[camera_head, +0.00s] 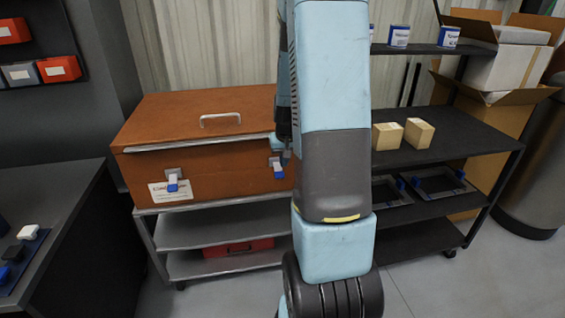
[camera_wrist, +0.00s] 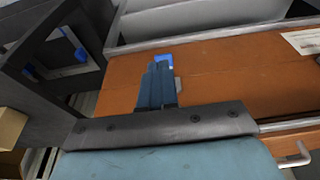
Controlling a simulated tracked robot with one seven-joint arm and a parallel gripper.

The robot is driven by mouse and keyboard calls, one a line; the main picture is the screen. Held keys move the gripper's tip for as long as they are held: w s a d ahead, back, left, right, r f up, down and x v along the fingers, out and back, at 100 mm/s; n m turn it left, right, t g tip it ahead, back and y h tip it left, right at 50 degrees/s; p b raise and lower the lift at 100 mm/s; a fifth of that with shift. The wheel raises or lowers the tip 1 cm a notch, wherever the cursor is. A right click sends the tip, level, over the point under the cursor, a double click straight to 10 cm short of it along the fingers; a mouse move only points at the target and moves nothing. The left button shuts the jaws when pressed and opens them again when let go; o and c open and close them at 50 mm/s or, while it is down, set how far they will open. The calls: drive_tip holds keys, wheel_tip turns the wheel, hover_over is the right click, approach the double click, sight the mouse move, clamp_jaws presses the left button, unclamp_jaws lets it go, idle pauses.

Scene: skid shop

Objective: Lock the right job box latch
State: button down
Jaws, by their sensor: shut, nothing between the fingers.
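The orange-brown job box (camera_head: 236,172) stands on a shelf unit with its lid down. The right latch (camera_head: 278,170) is on its front near the right end, with a blue-tipped lever pointing down. In the wrist view, the latch's blue tip (camera_wrist: 164,58) shows just beyond my fingertips, and part of its grey plate shows beside the fingers. My gripper (camera_wrist: 158,68) is shut and empty, close in front of that latch; I cannot tell whether it touches. My arm hides much of the gripper in the head view. Whether the latch is locked is unclear.
The left latch (camera_head: 172,184) also has a blue tip pointing down. A lid handle (camera_head: 220,120) sits on top. A dark shelf unit (camera_head: 455,128) with wooden blocks (camera_head: 419,131) stands to the right. A dark bench (camera_head: 60,205) is at left. A red case (camera_head: 238,247) lies below.

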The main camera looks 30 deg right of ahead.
drive_tip(key=shift+s+a+r, duration=0.25)
drive_tip(key=shift+s+r, duration=0.25)
drive_tip(key=shift+s, duration=0.1)
drive_tip(key=shift+s+a+r, duration=0.25)
drive_tip(key=shift+s+r, duration=0.3)
drive_tip(key=shift+s, duration=0.05)
drive_tip(key=shift+s+a+r, duration=0.25)
drive_tip(key=shift+s+r, duration=0.25)
drive_tip(key=shift+s, duration=0.1)
drive_tip(key=s+a+r+n+t, duration=0.1)
drive_tip(key=s+a+r+n, duration=0.1)
drive_tip(key=s+a+r, duration=0.5)
drive_tip(key=s+a+r+n+t, duration=0.1)
drive_tip(key=s+a+r, duration=0.3)
drive_tip(key=a+r, duration=0.7)
drive_tip(key=s+a+r+n+y, duration=0.1)
drive_tip(key=s+a+r, duration=0.1)
drive_tip(key=s+r, duration=0.2)
drive_tip(key=s, duration=0.3)
drive_tip(key=shift+s+a+t, duration=0.15)
drive_tip(key=shift+s+t, duration=0.05)
drive_tip(key=shift+t, duration=0.2)
drive_tip(key=shift+r, duration=0.1)
